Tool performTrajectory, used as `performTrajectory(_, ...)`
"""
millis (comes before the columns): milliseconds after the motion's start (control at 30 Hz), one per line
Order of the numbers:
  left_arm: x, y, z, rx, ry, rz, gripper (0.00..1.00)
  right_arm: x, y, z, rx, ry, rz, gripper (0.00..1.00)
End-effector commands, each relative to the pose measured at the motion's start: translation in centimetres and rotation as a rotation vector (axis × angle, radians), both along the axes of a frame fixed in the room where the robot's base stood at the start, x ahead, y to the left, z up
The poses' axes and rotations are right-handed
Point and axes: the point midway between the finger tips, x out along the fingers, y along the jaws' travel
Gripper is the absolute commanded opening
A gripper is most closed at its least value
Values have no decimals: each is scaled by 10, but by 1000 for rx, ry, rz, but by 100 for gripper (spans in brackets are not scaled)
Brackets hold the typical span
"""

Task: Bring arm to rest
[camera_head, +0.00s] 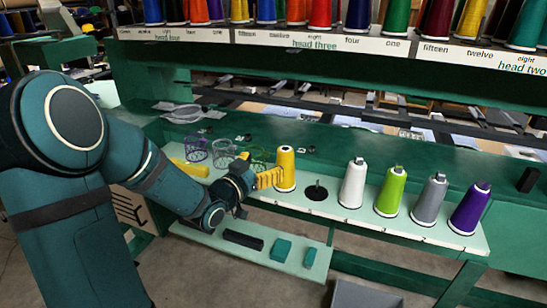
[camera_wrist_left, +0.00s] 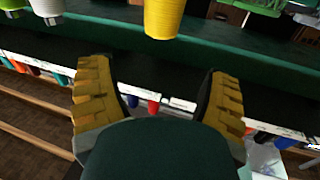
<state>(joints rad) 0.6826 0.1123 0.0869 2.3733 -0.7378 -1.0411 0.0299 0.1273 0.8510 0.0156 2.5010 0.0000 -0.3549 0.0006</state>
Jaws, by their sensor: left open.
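My left arm comes in from the left in the head view. Its left gripper (camera_head: 268,178) has yellow fingers and is beside the yellow thread cone (camera_head: 286,168), which stands upright on the pale shelf strip. In the left wrist view the left gripper (camera_wrist_left: 158,95) is open, with its two yellow fingers wide apart and nothing between them. The yellow cone (camera_wrist_left: 164,18) shows beyond the fingers at the top edge, apart from them in that view. My right gripper is not in view.
To the right, an empty peg (camera_head: 317,191) and white (camera_head: 352,186), green (camera_head: 391,192), grey (camera_head: 429,200) and purple (camera_head: 469,210) cones stand in a row. Mesh cups (camera_head: 196,150) stand left of the gripper. A lower shelf (camera_head: 205,238) holds small blocks. A rack of spools (camera_head: 320,42) is above.

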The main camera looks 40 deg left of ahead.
Motion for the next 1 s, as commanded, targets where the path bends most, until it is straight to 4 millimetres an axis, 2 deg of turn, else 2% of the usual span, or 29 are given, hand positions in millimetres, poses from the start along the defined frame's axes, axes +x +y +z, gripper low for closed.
performTrajectory(200, -15, 0, 0, -1, 1, 1, 78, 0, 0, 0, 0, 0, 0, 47)
performTrajectory(400, -16, 0, -1, -2, 1, 0, 78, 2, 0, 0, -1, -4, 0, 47)
performTrajectory(467, -13, -4, -9, -18, 24, -3, 78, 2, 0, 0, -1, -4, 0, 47)
performTrajectory(567, -3, -20, -40, -78, 107, -11, 78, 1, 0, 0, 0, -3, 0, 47)
performTrajectory(667, 5, -49, -92, -165, 255, -23, 78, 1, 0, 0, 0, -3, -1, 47)
performTrajectory(767, 4, -88, -150, -250, 441, -40, 78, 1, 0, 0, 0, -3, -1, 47)
performTrajectory(800, 0, -105, -172, -278, 517, -48, 78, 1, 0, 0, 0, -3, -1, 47)
performTrajectory(867, -9, -131, -204, -314, 633, -61, 78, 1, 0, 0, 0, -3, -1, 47)
performTrajectory(1000, -46, -191, -270, -372, 913, -92, 78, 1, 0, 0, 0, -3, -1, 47)
